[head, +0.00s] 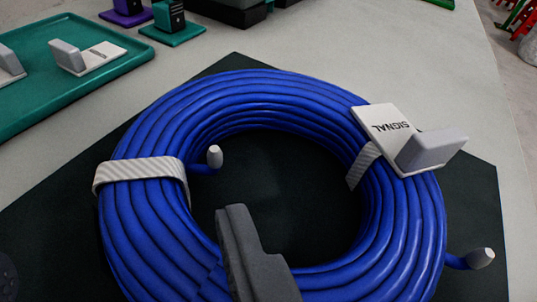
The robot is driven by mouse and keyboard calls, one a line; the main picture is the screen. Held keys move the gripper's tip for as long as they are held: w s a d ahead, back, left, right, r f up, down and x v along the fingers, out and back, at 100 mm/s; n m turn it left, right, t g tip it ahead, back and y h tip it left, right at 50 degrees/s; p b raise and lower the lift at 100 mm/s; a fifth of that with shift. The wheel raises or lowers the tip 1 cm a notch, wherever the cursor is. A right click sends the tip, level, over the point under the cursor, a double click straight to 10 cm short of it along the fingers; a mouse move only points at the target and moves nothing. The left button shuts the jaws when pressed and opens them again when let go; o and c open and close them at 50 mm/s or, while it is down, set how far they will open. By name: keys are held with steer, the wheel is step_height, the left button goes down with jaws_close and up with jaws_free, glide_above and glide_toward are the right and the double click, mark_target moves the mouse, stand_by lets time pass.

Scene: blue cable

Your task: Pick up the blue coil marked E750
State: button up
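A large blue cable coil (150,225) fills the middle of the head view, lying on a dark mat (480,205). Its white tag (383,118) reads SIGNAL, upside down to me; I see no E750 mark. A light grey block (432,148) stands up from the tag. Pale striped bands (140,170) wrap the coil at left and right. Two white-capped cable ends stick out, one inside the ring and one at lower right. A dark grey finger of my gripper (248,255) shows over the coil's near side, partly across its opening. Contact and the other finger cannot be made out.
A green tray (110,75) with pale tagged blocks is at upper left. A purple stand (125,12), a green stand (175,32) and dark boxes (235,12) stand at the back. Bare pale table shows at upper right. Red items (515,15) lie beyond its edge.

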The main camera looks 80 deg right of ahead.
mark_target(137, 206)
steer(key=x, duration=0.1)
steer(key=b+x, duration=0.1)
steer(key=x, duration=0.1)
steer(key=shift+s+d+f, duration=0.1)
steer(key=shift+d+f, duration=0.15)
steer(key=shift+f, duration=0.1)
steer(key=shift+w+d+f, duration=0.1)
steer(key=shift+w+d, duration=0.25)
steer(key=shift+d, duration=0.05)
steer(key=shift+s+a, duration=0.1)
jaws_close()
